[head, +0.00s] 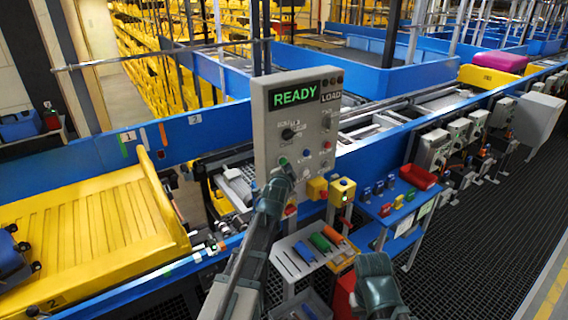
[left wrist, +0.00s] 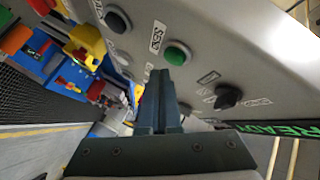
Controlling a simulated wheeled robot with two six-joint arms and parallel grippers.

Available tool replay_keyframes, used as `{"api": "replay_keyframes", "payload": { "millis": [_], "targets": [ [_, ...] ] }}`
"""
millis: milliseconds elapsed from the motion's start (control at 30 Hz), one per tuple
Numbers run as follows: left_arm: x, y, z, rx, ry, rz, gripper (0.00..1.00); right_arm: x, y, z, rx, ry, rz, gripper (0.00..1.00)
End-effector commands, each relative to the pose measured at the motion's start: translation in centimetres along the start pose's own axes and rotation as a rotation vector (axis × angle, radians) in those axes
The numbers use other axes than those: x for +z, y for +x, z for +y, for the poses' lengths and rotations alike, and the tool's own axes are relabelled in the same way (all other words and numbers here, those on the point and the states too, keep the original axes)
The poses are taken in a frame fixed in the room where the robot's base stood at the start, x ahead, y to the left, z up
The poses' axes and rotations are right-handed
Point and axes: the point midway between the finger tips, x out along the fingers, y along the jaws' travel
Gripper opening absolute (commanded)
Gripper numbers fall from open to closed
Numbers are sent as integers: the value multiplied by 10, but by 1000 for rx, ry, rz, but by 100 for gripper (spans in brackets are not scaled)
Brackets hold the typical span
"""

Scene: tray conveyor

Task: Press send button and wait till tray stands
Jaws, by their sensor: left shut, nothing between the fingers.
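A grey control panel (head: 262,125) stands in the middle of the head view, with a lit green READY display (head: 295,95). The green button (left wrist: 177,53) beside the SEND label (left wrist: 157,36) is on its face in the left wrist view. My left gripper (head: 288,172) is shut and empty, its fingertips close to the green button; I cannot tell whether they touch it. A yellow tray (head: 90,225) lies on the line at the left, with a dark case at its left edge. My right gripper (head: 376,285) is low in the head view, its fingers hidden.
A black knob (left wrist: 228,97) and a dark button (left wrist: 117,19) flank the green button. A yellow box (head: 342,190) and a red bin (head: 418,176) are right of the panel. A tool board (head: 290,262) stands below. Another yellow tray (head: 485,77) with a magenta case is far right.

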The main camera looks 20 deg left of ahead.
Motion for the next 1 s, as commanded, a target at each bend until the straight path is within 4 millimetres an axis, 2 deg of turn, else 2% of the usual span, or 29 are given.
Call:
{"api": "replay_keyframes", "payload": {
  "millis": [1000],
  "targets": [
    [4, 6, -5, 0, 0, 0, 0, 0, 0, 0, 0, 0, 0, 0]
  ]
}}
